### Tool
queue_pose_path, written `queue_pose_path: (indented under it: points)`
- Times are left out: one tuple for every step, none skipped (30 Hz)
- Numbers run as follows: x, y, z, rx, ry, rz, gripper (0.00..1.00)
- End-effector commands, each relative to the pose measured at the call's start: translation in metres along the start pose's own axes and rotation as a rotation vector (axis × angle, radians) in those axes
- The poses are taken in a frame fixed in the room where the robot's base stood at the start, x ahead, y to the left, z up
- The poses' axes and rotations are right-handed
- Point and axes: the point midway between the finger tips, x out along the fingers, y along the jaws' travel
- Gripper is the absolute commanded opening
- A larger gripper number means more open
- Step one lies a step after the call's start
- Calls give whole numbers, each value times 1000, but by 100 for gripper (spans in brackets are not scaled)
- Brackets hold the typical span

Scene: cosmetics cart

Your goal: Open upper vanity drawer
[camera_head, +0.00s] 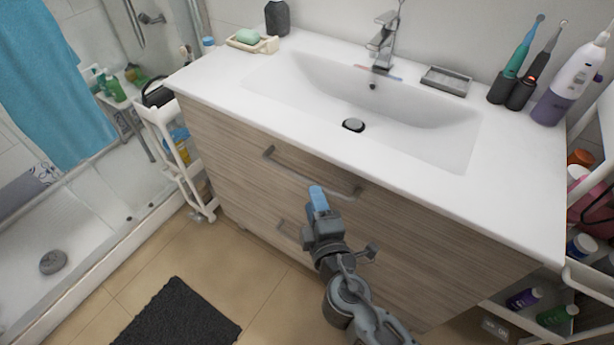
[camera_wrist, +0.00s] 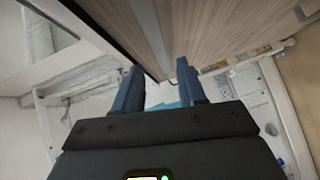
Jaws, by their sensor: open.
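The vanity's upper drawer (camera_head: 225,140) has a wood-grain front and looks shut under the white countertop. Its grey bar handle (camera_head: 290,164) runs across the front, sloping down to the right. My gripper (camera_head: 318,197), with blue fingers, is in front of the drawer near the right half of this handle. In the wrist view my gripper (camera_wrist: 160,76) is open, its two fingers apart. A grey bar that looks like the handle (camera_wrist: 150,38) runs toward the gap between them. I cannot tell whether the fingers touch it. My gripper hides part of the lower front.
A lower handle (camera_head: 288,231) is partly hidden behind my gripper. A white cart (camera_head: 165,115) with bottles stands left of the vanity, and another shelf (camera_head: 590,275) with bottles stands at right. A dark mat (camera_head: 178,315) lies on the tiled floor, otherwise clear in front.

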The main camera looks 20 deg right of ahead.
Motion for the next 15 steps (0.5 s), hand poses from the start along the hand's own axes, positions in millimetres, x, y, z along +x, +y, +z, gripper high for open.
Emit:
queue_pose_path:
  points:
    - [4, 2, -1, -3, -1, 3, 40]
    - [7, 2, -1, -4, -1, 4, 40]
    - [11, 2, -1, -4, -1, 3, 40]
    - [15, 2, -1, -4, 0, 3, 40]
    - [19, 3, -1, -4, 0, 4, 40]
    - [25, 3, -1, -4, 0, 3, 40]
    - [30, 3, -1, -3, 0, 3, 40]
    - [35, 2, -1, -3, -1, 3, 40]
    - [41, 2, -1, -3, -1, 3, 40]
    - [46, 2, -1, -3, 0, 3, 40]
    - [50, 2, -1, -2, 0, 3, 40]
    - [56, 2, 0, -2, 0, 2, 40]
    - [60, 2, -1, -2, 0, 3, 40]
    - [63, 1, 0, -3, 0, 2, 40]
    - [67, 1, 0, -3, -1, 2, 40]
